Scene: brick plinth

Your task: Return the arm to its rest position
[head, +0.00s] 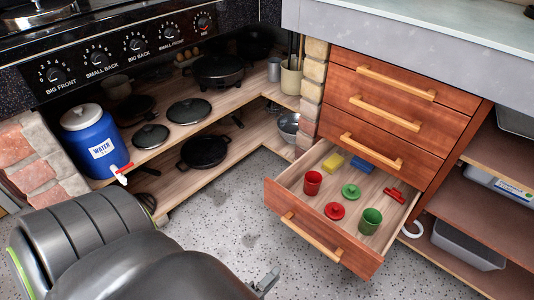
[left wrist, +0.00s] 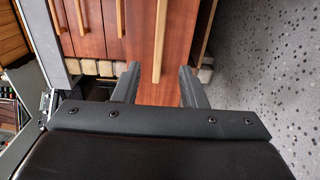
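My left arm (head: 100,245) comes in from the lower left of the head view, dark grey and bulky. Its gripper (head: 268,280) shows only as a small grey tip past the arm, over the speckled floor in front of the open drawer. In the left wrist view the two fingers of this gripper (left wrist: 158,82) stand well apart with nothing held between them. A wooden drawer handle (left wrist: 160,40) lies beyond the fingertips in that view, apart from them. My right gripper is in neither view.
The bottom drawer (head: 335,253) is pulled out, holding red and green cups, lids, and yellow and blue blocks. Shut drawers (head: 385,110) are above it. A blue water jug (head: 92,140) and pans stand on shelves at left. The speckled floor (head: 225,220) before the drawer is clear.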

